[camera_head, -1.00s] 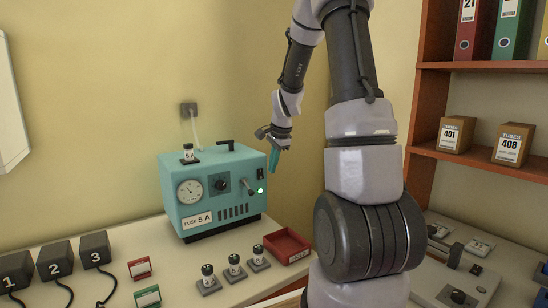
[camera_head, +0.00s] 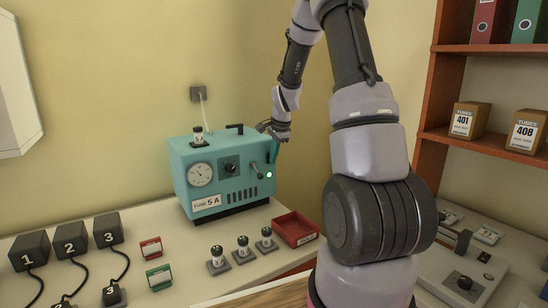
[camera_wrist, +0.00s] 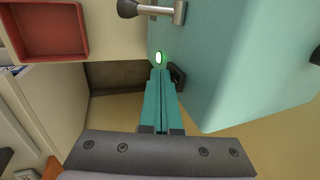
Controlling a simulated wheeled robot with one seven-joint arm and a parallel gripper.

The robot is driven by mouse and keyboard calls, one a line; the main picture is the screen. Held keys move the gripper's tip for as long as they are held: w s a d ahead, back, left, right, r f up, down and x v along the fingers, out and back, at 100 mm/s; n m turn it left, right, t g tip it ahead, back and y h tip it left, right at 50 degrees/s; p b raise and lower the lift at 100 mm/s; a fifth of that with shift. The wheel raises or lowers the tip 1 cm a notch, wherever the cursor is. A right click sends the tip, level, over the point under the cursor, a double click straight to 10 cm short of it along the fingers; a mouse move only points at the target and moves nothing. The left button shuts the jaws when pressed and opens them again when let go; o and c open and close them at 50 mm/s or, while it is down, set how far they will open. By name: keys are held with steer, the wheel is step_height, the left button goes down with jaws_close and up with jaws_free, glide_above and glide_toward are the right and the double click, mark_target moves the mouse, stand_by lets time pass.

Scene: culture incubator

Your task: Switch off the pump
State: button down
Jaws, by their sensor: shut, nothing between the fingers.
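The pump appears to be the teal box (camera_head: 222,172) on the bench.
A red tray (camera_head: 295,229) stands right of the box. Several small capped parts on grey bases (camera_head: 243,247) stand in front. Black numbered blocks (camera_head: 71,240) with cables are at the left. The wall is close behind; a shelf unit (camera_head: 432,130) is at the right.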

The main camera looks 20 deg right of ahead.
stand_by(0.3)
steer(key=shift+r, duration=0.8)
